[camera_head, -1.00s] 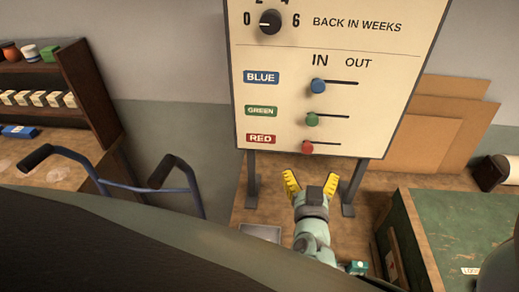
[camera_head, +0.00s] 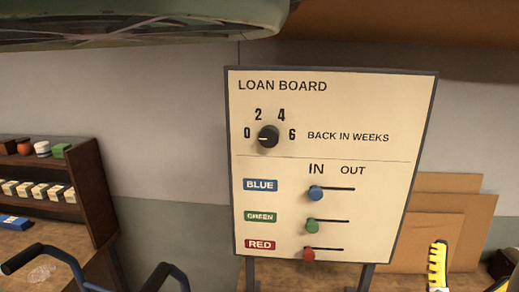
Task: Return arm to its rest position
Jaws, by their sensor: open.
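My gripper (camera_head: 474,266) shows at the bottom right corner, cut off by the picture's edge. Its two yellow fingers are spread apart with nothing visible between them. The rest of my arm is out of view. The loan board (camera_head: 380,100) stands upright to its left, apart from it. The board's black dial (camera_head: 268,137) has its white mark toward 0. The blue knob (camera_head: 315,193), green knob (camera_head: 312,226) and red knob (camera_head: 309,254) all sit at the left ends of their slots, under IN.
A wooden shelf (camera_head: 90,190) with small boxes and pots stands at the left. Blue handlebars (camera_head: 110,270) rise at bottom left. Cardboard sheets (camera_head: 450,215) lean on the wall at right.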

